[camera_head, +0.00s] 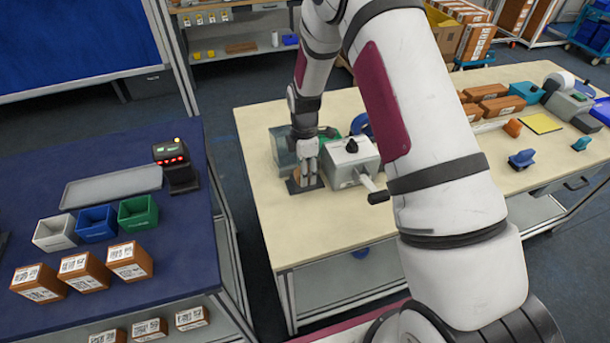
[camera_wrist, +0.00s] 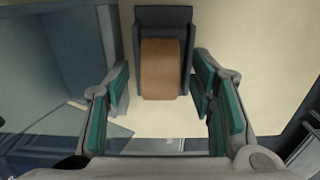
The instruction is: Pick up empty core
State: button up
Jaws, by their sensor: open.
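The empty core (camera_wrist: 161,68), a plain brown cardboard-coloured piece, sits in a dark grey holder (camera_wrist: 163,18) on the cream worktable. In the wrist view it is ahead of my gripper (camera_wrist: 160,110), between the lines of its two green-padded fingers. The fingers are open, one to each side, with a gap to the core. In the head view my gripper (camera_head: 306,180) points down over the holder's dark base (camera_head: 292,187). Only a small brown patch of the core (camera_head: 296,174) shows there, the rest hidden by the fingers.
A grey machine with a black knob (camera_head: 349,162) stands close to the right of my gripper. A greenish translucent box (camera_head: 284,145) is close behind it. A blue table (camera_head: 90,190) with bins and labelled boxes is at left. The cream table's front left (camera_head: 290,235) is clear.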

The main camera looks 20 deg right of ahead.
jog(key=c, duration=0.9)
jog(key=shift+c, duration=0.2)
